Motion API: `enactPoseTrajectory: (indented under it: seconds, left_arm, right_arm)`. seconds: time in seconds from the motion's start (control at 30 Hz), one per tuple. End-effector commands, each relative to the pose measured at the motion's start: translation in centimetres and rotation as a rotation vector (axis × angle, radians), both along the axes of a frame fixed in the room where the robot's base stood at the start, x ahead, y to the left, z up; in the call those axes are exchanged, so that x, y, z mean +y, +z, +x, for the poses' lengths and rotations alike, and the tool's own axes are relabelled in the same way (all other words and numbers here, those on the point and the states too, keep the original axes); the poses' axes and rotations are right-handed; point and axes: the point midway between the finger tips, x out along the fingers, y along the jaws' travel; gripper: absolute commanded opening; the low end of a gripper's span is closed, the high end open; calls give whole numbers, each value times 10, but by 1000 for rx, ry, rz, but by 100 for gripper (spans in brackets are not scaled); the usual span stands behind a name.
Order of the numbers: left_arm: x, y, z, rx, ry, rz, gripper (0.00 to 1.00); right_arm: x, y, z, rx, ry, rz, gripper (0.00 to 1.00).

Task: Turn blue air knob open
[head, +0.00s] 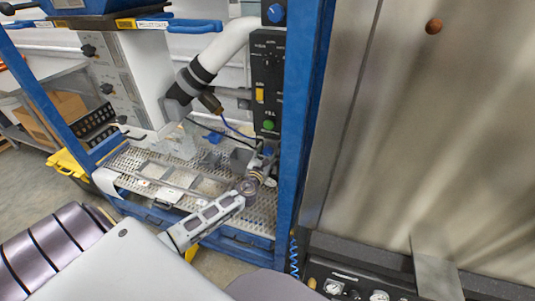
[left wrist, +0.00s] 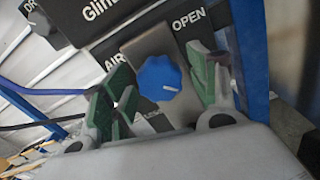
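The blue air knob (left wrist: 157,78) sits on a grey plate in the left wrist view. Its white mark points to the right. The word AIR is printed to its left and OPEN to its upper right. My left gripper (left wrist: 161,90) is open, with one green-padded finger on each side of the knob. The left pad looks nearer to the knob than the right one; I cannot tell whether either touches. In the head view my left gripper (head: 264,166) is at the bottom of the black control panel (head: 268,75), where the knob is mostly hidden. My right gripper is out of view.
A blue frame post (head: 300,130) stands just right of the panel. A perforated tray (head: 215,185) lies below and left of it. Another blue knob (head: 276,13) is higher up. A large metal cabinet (head: 430,130) fills the right side.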

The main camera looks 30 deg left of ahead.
Motion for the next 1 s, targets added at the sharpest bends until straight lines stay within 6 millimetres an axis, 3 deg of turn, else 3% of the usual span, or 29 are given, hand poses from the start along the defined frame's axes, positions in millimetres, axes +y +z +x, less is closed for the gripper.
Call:
enactPoseTrajectory:
  seconds: [0.03, 0.3, 0.67, 1.0]
  left_arm:
    - [0, 0, 0, 0, 0, 0, 50]
    - [0, 0, 0, 0, 0, 0, 16]
    - [0, 0, 0, -10, 0, -39, 16]
    - [-1, -2, 0, -55, 0, -222, 16]
  right_arm:
    - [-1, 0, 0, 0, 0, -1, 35]
    - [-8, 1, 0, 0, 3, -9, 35]
    - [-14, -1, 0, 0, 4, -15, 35]
    - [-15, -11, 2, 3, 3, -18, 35]
